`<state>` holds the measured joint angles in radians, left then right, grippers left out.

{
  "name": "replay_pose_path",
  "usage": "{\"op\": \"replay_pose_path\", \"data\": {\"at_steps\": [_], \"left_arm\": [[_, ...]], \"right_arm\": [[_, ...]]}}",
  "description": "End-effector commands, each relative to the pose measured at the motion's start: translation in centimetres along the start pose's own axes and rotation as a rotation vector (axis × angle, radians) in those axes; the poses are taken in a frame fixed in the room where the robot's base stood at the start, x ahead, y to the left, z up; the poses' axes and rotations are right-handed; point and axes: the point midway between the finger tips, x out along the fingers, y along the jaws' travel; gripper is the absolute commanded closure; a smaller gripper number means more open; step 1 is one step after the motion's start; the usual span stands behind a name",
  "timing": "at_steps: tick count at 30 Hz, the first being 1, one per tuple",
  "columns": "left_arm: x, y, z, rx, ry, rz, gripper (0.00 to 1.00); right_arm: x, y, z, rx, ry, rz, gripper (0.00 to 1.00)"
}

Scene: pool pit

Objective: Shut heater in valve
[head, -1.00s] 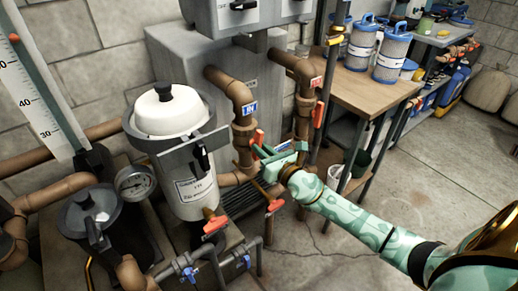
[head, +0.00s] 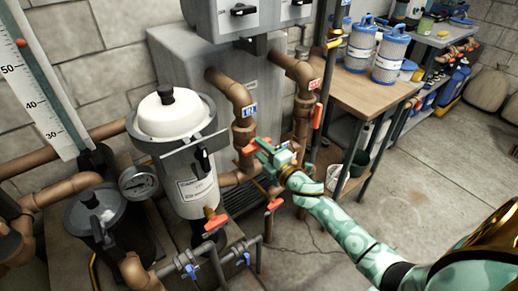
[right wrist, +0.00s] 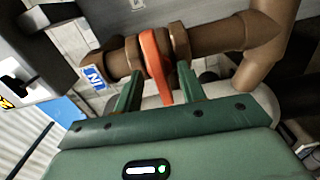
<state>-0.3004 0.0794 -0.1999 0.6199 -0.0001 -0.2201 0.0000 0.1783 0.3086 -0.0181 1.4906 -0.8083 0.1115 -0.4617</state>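The heater in valve has an orange handle (head: 248,149) on the brown pipe below the blue IN label (head: 249,111). My right gripper (head: 263,149) is at this handle and hides part of it in the head view. In the right wrist view the orange handle (right wrist: 156,62) runs across the brown pipe. Its lower end lies between the two green fingers (right wrist: 158,90), with a gap visible on each side, so the gripper looks open around it. My left gripper is not in view.
The heater (head: 215,75) stands behind the pipes. A second pipe with an orange handle (head: 317,115) is just right. A white-lidded filter (head: 172,115) stands left, with another orange handle (head: 215,222) below. A wooden bench (head: 352,92) is at right. Floor at lower right is clear.

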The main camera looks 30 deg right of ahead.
Motion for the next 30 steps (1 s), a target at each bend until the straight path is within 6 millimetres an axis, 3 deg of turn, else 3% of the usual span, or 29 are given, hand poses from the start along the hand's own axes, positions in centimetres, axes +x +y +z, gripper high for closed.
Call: {"op": "replay_pose_path", "data": {"at_steps": [7,19,30], "left_arm": [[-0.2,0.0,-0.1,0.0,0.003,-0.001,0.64],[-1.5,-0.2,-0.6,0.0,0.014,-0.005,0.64],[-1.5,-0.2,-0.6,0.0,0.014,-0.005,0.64]], "right_arm": [[-0.6,0.1,0.0,-0.001,0.0,0.0,0.6],[-6.5,0.1,0.0,-0.001,0.0,0.0,0.6],[-7.0,0.0,0.0,-0.003,0.0,0.0,0.6]]}}
